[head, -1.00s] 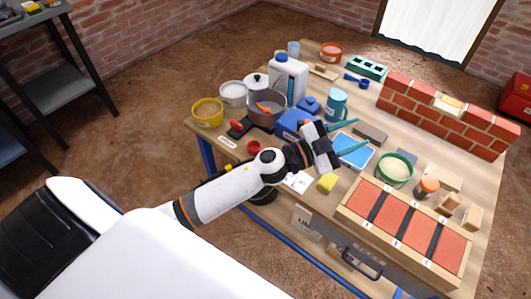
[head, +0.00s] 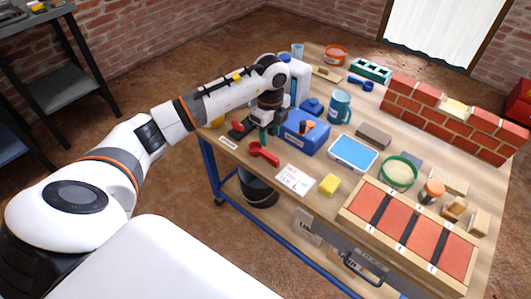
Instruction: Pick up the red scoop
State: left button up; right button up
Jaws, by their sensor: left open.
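The red scoop (head: 265,154) lies on the wooden workbench near its front left edge, with its round end to the left and its handle to the lower right. My left gripper (head: 268,136) reaches in from the left and points down just behind the scoop. My right gripper is not in view.
A blue box (head: 306,136) stands just right of my left gripper. A white card (head: 296,180) and a yellow sponge (head: 329,184) lie to the scoop's right. A black item with a red part (head: 238,128) lies left of the gripper. A brick wall (head: 440,118) stands at right.

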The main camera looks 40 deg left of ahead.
aim_at(269, 155)
pick_arm(q)
notch_tip(269, 155, down, 9)
jog(key=shift+f+b, duration=0.1)
jog(key=shift+b, duration=0.45)
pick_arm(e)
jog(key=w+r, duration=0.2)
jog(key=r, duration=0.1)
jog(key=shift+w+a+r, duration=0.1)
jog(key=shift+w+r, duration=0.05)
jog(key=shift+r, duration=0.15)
pick_arm(q)
jog(key=shift+c, duration=0.5)
grip_shut()
